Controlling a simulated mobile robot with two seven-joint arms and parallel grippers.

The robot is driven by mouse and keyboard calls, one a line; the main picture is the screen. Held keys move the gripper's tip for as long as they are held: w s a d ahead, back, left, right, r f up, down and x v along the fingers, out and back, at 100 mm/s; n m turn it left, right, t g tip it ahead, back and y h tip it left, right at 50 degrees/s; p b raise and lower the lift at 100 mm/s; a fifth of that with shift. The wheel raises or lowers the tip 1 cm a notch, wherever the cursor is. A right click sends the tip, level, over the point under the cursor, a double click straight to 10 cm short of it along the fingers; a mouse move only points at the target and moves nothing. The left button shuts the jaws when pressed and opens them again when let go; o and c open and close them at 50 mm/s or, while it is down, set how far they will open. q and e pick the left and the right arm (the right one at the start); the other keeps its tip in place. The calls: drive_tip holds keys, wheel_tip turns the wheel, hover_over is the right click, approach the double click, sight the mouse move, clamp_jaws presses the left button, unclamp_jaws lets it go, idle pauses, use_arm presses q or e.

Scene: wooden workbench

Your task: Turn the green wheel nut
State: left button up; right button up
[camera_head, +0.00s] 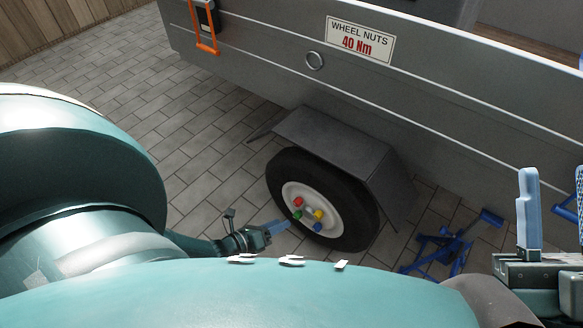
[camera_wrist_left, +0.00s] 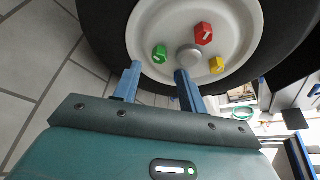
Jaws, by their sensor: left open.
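The green wheel nut (camera_head: 297,214) sits on the white rim of the trailer wheel (camera_head: 333,213), at the rim's left side. In the left wrist view the green nut (camera_wrist_left: 160,54) lies just beyond the gap between my fingertips. My left gripper (camera_head: 284,225) is open and points at the wheel from the left; its blue fingers also show in the wrist view (camera_wrist_left: 158,70). I see no contact with the nut. My right gripper (camera_head: 554,185) is at the right edge, its blue fingers apart with nothing between them, far from the wheel.
A red nut (camera_wrist_left: 203,33), a yellow nut (camera_wrist_left: 217,65) and a blue nut (camera_head: 317,227) share the rim around a grey hub (camera_wrist_left: 189,57). A grey fender (camera_head: 325,142) overhangs the wheel. A blue stand (camera_head: 445,247) is on the paving at right. A sign reads "WHEEL NUTS 40 Nm" (camera_head: 360,40).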

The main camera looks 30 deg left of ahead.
use_arm(q)
drive_tip(key=shift+b+x, duration=0.75)
drive_tip(key=shift+x, duration=2.05)
use_arm(e)
drive_tip(key=shift+s+r+n+y, duration=0.2)
drive_tip(key=shift+r+n+y, duration=0.3)
drive_tip(key=shift+n+y, duration=0.25)
drive_tip(key=shift+s+r+n+y, duration=0.15)
drive_tip(key=shift+r+n+y, duration=0.35)
drive_tip(key=shift+n+y, duration=0.25)
use_arm(q)
drive_tip(key=shift+c, duration=0.3)
clamp_jaws()
